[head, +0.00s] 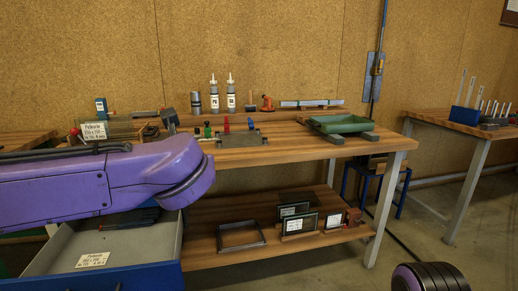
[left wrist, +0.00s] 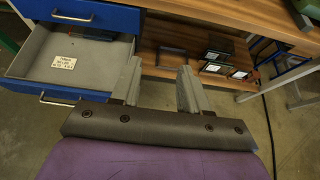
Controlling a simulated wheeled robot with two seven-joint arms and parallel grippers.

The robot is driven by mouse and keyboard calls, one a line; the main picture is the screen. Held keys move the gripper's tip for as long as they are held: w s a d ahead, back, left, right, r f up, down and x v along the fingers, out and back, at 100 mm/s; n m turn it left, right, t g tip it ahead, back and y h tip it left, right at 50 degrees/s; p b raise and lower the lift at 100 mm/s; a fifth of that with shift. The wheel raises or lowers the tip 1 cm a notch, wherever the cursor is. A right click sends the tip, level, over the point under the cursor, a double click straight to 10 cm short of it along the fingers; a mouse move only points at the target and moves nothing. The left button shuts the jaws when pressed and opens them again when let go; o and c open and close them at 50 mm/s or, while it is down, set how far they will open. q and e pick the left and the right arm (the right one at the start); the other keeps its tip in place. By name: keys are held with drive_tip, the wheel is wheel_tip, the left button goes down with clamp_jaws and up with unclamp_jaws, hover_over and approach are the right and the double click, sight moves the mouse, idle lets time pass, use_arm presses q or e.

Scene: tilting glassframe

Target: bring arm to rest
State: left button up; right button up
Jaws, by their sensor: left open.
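My left arm (head: 110,185), purple, reaches in from the left in the head view, in front of the workbench (head: 290,150). Its gripper does not show there. In the left wrist view my left gripper (left wrist: 160,75) is open, its two grey fingers apart with nothing between them. The fingers are in front of the drawer unit and the lower shelf. A dark, purple-ringed part (head: 430,278), probably of my right arm, shows at the bottom right of the head view. My right gripper is not in view.
An open blue drawer (head: 150,275) with a label card stands out below my left arm. Small frames (head: 300,225) stand on the lower shelf (head: 215,265). Floor at right is mostly clear.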

use_arm(q)
wheel_tip(320, 180, down, 20)
drive_tip(key=a+f+m+t, duration=0.1)
drive_tip(key=m, duration=1.6)
drive_tip(key=s+a+f+m+g, duration=0.25)
drive_tip(key=s+f+m, duration=0.25)
drive_tip(key=f, duration=0.6)
drive_tip(key=s+a+f+m+g, duration=0.25)
drive_tip(key=s+f+m, duration=0.3)
drive_tip(key=f, duration=0.55)
drive_tip(key=s+a+f+m+g, duration=0.2)
drive_tip(key=s+a+f, duration=0.15)
drive_tip(key=s, duration=0.45)
drive_tip(key=s+a+f+m+g, duration=0.1)
drive_tip(key=s+a+f, duration=0.2)
drive_tip(key=s+f, duration=0.35)
drive_tip(key=s+a+f+m+g, duration=0.2)
drive_tip(key=s+a+f, duration=0.15)
drive_tip(key=s, duration=0.65)
wheel_tip(320, 180, up, 14)
drive_tip(key=p, duration=1.3)
drive_tip(key=shift+w+a+f+n+y, duration=0.15)
drive_tip(key=shift+w+f+n+y, duration=0.1)
drive_tip(key=shift+w+n+y, duration=0.15)
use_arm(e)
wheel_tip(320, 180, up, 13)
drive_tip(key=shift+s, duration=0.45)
